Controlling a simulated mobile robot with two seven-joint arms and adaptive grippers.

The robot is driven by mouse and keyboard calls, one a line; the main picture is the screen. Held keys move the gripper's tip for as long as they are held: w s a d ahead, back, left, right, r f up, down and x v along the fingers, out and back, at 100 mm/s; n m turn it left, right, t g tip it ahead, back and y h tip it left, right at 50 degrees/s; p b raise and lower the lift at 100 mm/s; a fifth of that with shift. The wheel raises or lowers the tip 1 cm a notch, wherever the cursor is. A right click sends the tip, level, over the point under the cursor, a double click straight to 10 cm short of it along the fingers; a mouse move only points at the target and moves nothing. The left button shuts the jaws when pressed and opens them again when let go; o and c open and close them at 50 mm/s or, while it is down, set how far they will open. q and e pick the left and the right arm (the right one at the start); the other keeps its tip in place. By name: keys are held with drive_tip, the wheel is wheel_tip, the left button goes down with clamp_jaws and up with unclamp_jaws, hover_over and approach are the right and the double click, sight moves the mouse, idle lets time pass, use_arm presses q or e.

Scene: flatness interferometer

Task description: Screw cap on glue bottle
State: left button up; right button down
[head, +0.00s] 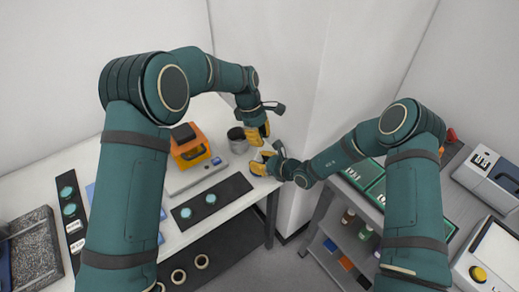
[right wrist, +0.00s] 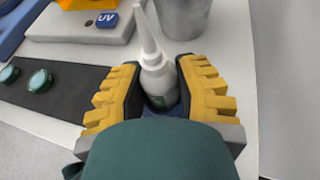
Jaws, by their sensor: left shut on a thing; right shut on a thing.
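The glue bottle (right wrist: 158,82) is white with a long tapering nozzle and stands upright in the right wrist view. My right gripper (right wrist: 157,88) is shut on its body, one yellow-padded finger on each side. In the head view my right gripper (head: 264,162) is at the table's right end. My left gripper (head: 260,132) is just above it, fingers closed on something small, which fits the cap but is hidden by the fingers. I cannot tell whether it touches the nozzle.
A grey metal cup (head: 237,140) stands close left of the grippers. An orange device (head: 189,148) on a pale base is further left. A black strip (head: 211,199) with teal discs lies in front. A wall is behind; a shelved cart (head: 335,215) stands right.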

sight(258, 154)
use_arm(q)
drive_tip(key=shift+a+f, duration=0.1)
drive_tip(key=shift+f, duration=1.85)
drive_tip(key=shift+f, duration=0.85)
drive_tip(key=shift+f, duration=0.6)
drive_tip(key=m+g, duration=0.1)
drive_tip(key=m, duration=0.4)
drive_tip(key=shift+y, duration=0.4)
drive_tip(key=m+y, duration=0.1)
drive_tip(key=m, duration=0.3)
drive_tip(key=shift+s+m, duration=0.1)
drive_tip(key=shift+m, duration=0.2)
drive_tip(key=m+y, duration=0.1)
drive_tip(key=m, duration=0.3)
drive_tip(key=shift+a+g, duration=0.15)
drive_tip(key=shift+g, duration=0.15)
drive_tip(key=m, duration=0.3)
drive_tip(key=m+y, duration=0.1)
drive_tip(key=m, duration=0.2)
drive_tip(key=shift+a+m+y, duration=0.15)
drive_tip(key=shift+m+y, duration=0.15)
drive_tip(key=shift+m, duration=0.1)
